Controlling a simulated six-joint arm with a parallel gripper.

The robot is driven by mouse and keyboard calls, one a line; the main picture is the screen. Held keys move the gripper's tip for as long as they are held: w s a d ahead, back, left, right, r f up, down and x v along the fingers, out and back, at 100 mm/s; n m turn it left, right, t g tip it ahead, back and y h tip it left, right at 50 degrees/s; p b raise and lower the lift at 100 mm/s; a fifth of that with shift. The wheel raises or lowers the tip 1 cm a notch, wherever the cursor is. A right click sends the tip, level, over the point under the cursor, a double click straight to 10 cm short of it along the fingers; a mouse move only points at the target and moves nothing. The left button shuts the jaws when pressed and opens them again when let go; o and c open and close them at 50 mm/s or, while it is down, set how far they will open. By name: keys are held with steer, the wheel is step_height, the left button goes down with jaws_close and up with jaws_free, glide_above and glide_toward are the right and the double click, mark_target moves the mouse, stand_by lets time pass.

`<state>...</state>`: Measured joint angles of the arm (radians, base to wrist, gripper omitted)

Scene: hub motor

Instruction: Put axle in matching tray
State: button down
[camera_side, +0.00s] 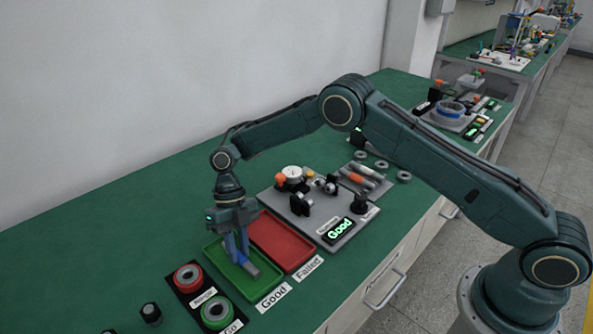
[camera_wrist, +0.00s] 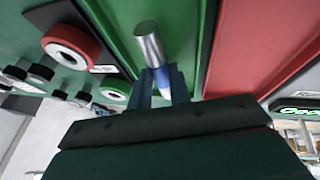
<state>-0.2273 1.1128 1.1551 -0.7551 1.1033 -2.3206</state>
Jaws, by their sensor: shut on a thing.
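My gripper (camera_side: 237,250) is shut on the axle, a grey metal rod with a blue section (camera_wrist: 149,42). In the side view the axle's grey end (camera_side: 252,269) shows below my fingers, inside the outline of the green tray (camera_side: 212,251). The fingers hide part of the axle, and I cannot tell whether it touches the tray floor. The wrist view shows the axle between my fingers (camera_wrist: 161,86), with green tray beneath. The green tray is next to the label "Good" (camera_side: 273,297). The red tray (camera_side: 284,242) beside it is empty, next to the label "Failed" (camera_side: 308,268).
The grey test fixture (camera_side: 325,225) right of the trays has a dial gauge (camera_side: 292,174) and a display (camera_side: 339,229) reading "Good". Red (camera_side: 188,277) and green (camera_side: 216,312) ring gauges stand left of the trays. More axles (camera_side: 361,180) lie behind the fixture.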

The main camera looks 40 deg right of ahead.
steer(key=shift+f, duration=0.4)
stand_by(0.5)
steer(key=c, duration=1.3)
jaws_free()
steer(key=shift+o, duration=0.5)
steer(key=shift+s+d+f, duration=0.1)
steer(key=shift+d+f, duration=0.05)
steer(key=shift+f, duration=0.05)
steer(key=shift+r, duration=0.1)
steer(key=shift+o, duration=0.9)
steer(key=shift+r, duration=0.15)
steer(key=shift+o, duration=0.3)
steer(key=shift+r, duration=3.45)
